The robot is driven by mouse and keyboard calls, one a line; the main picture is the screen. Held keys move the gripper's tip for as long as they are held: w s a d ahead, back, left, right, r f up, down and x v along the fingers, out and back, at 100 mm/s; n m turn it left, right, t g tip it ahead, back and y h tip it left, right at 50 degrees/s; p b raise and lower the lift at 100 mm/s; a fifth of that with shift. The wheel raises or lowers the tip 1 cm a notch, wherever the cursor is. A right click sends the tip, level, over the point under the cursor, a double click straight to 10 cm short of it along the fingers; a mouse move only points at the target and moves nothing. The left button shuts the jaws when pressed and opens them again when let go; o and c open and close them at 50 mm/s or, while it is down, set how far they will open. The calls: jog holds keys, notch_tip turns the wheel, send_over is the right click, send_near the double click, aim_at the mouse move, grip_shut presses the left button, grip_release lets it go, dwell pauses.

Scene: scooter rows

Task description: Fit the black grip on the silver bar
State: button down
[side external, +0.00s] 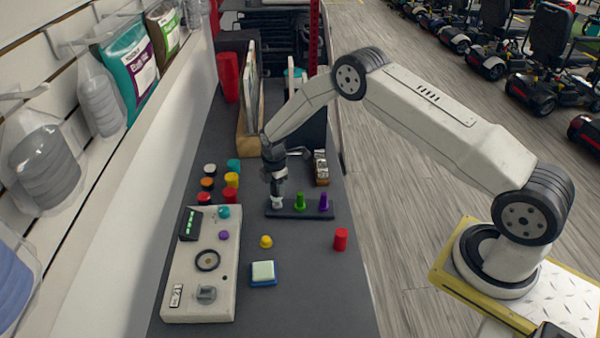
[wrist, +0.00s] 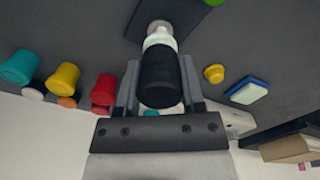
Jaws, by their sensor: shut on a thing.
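My gripper (side external: 277,188) points down over the left end of a dark rail (side external: 312,214). In the wrist view its two fingers (wrist: 158,65) are shut on the black grip (wrist: 159,82), a dark cylinder lying between them. A pale whitish-green collar (wrist: 159,40) and a grey, silvery round end (wrist: 161,27) show just beyond the grip, in line with it. The pale part also shows under my gripper in the side view (side external: 277,203). I cannot tell whether the silvery piece is the bar, or how far the grip sits on it.
Green (side external: 299,202) and purple (side external: 323,202) pegs stand on the rail close to the right. A control box (side external: 190,262), yellow knob (side external: 266,241), blue block with a pale top (side external: 263,272) and red cylinder (side external: 341,239) stand nearer. Several coloured knobs (side external: 231,180) cluster left.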

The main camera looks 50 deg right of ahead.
grip_release()
dwell(0.4)
jog(key=shift+r, duration=0.15)
jog(key=shift+r, duration=2.85)
jog(key=shift+r, duration=0.1)
